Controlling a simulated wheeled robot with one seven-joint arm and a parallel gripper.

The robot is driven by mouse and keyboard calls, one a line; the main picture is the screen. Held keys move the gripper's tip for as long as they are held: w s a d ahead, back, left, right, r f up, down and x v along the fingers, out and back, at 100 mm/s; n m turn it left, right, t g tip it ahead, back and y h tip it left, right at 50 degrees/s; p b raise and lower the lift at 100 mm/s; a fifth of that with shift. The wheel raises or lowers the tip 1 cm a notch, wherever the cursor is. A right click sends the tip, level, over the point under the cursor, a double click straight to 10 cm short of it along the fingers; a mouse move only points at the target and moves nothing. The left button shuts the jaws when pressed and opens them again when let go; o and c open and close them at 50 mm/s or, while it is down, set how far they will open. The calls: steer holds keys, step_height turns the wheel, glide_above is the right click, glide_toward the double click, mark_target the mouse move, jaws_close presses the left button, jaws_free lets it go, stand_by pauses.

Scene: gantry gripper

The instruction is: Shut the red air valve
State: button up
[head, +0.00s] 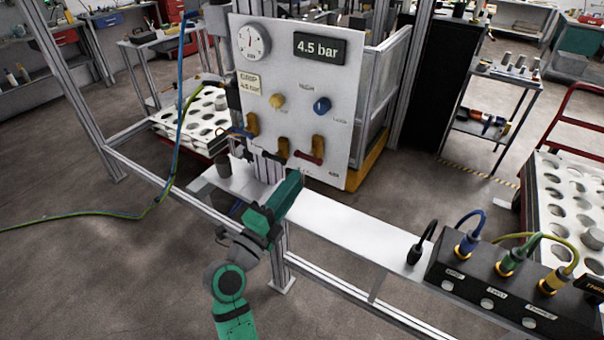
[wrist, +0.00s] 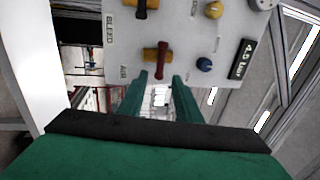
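The red air valve handle (head: 309,156) is at the lower right of the white panel (head: 345,90). It lies roughly level, crosswise to its upright brass body (head: 318,143). In the wrist view the red handle (wrist: 162,60) stands beside the word AIR, just beyond the fingertips. My gripper (head: 293,176) is just below and in front of the handle in the head view. In the wrist view its two green fingers (wrist: 161,78) are apart, with nothing seen held between them. Whether the fingertips touch the handle I cannot tell.
A dark-handled bleed valve (head: 268,152) is left of the red one. A yellow knob (head: 277,101), a blue knob (head: 322,105), a gauge (head: 253,41) and a 4.5 bar display (head: 320,48) are above. A black socket box (head: 480,285) sits on the rail at right.

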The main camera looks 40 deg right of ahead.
steer(key=shift+v, duration=1.95)
steer(key=s+a+f+n+t+y, duration=0.4)
steer(key=a+f+n+y, duration=0.3)
steer(key=f+n, duration=0.45)
steer(key=s+a+f+n+t+y, duration=0.45)
steer(key=a+f+n+y, duration=0.25)
steer(key=f+n, duration=0.4)
steer(key=s+a+n+y, duration=0.2)
steer(key=s+a+n, duration=0.2)
steer(key=s, duration=0.7)
steer(key=s+a+n+y, duration=0.2)
steer(key=s+a+n, duration=0.3)
steer(key=s+a, duration=0.3)
steer(key=s, duration=0.4)
steer(key=shift+s+a+r+g+y, duration=0.2)
steer(key=shift+a+r+g+y, duration=0.15)
steer(key=shift+y, duration=0.05)
